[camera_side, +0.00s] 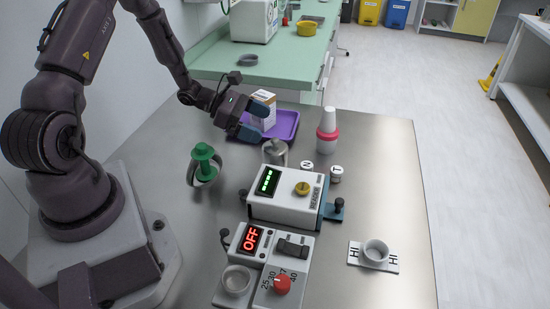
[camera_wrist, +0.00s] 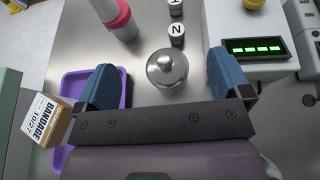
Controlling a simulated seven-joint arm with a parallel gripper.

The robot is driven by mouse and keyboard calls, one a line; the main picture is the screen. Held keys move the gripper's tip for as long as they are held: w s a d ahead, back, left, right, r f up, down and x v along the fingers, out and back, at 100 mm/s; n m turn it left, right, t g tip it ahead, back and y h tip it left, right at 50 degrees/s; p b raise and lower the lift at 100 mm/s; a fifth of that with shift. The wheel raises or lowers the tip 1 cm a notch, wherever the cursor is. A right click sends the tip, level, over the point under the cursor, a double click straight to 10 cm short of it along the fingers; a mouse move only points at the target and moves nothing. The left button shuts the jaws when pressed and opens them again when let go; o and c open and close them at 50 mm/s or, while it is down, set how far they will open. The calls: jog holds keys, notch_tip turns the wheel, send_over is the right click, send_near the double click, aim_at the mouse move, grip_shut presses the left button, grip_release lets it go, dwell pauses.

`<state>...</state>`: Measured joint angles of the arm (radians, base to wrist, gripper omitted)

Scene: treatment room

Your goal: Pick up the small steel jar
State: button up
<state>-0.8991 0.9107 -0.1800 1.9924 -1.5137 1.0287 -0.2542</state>
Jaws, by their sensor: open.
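The small steel jar (camera_side: 275,152) is a shiny round pot with a knobbed lid, standing on the steel table. In the wrist view the jar (camera_wrist: 167,69) sits beyond and between my fingertips, with clear gaps on both sides. My gripper (camera_side: 255,119) is open with blue fingers, held above and just behind the jar in the side view. In the wrist view my gripper's two blue fingers (camera_wrist: 160,82) are spread wide and empty. No contact with the jar shows.
A purple tray (camera_side: 288,127) with a bandage box (camera_side: 263,110) lies behind. A white bottle with a pink band (camera_side: 327,132) stands right of the jar, near two small jars marked N (camera_side: 307,166) and T (camera_side: 336,173). A white device (camera_side: 285,196) is in front; a green-topped object (camera_side: 204,165) is left.

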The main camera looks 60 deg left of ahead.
send_near(286, 156)
jog(key=shift+w+d+f, duration=0.2)
jog(key=shift+w+f, duration=0.85)
jog(key=shift+f, duration=0.05)
jog(key=shift+x, duration=2.55)
jog(key=shift+r, duration=0.1)
jog(key=c, duration=1)
jog(key=shift+r, duration=0.1)
jog(key=shift+c, duration=0.2)
